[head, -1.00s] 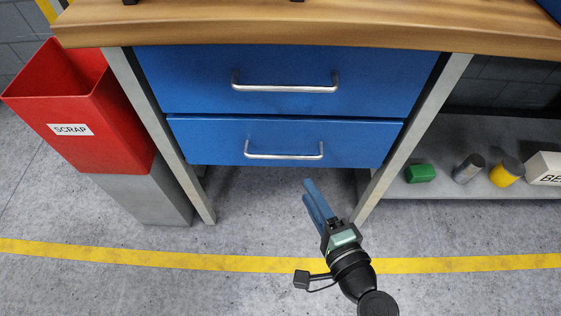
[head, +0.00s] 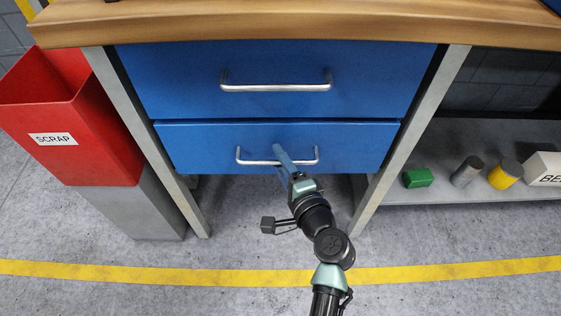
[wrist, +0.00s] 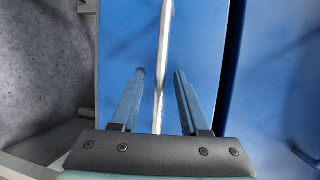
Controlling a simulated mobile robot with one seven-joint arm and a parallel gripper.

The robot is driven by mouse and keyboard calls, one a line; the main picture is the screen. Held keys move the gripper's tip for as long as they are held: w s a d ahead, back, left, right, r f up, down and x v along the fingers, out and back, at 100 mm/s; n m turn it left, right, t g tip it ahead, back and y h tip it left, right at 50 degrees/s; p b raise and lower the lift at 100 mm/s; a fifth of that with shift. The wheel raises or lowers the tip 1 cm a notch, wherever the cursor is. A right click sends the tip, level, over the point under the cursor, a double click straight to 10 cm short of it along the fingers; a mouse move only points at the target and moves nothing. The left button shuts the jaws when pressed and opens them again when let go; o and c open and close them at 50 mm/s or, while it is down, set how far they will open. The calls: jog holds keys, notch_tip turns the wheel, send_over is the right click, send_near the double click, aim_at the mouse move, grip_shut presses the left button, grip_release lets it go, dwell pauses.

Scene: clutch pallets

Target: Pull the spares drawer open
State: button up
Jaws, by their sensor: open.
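Two blue drawers sit one above the other under the bench; I cannot tell from any label which is the spares drawer. The lower drawer (head: 360,142) is shut and has a metal bar handle (head: 249,161). The upper drawer (head: 390,85) is also shut, with its own bar handle (head: 277,88). My gripper (head: 278,150) is at the middle of the lower handle. In the wrist view my gripper (wrist: 157,75) is open, and the handle bar (wrist: 163,45) runs between its two blue fingers, with a gap on each side.
A red scrap bin (head: 60,120) on a grey stand is at the left. The wooden bench top (head: 290,25) overhangs the drawers. Grey legs flank them. A low shelf (head: 430,192) at the right holds a green block, two cylinders and a white box.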

grip_shut()
dwell(1.4)
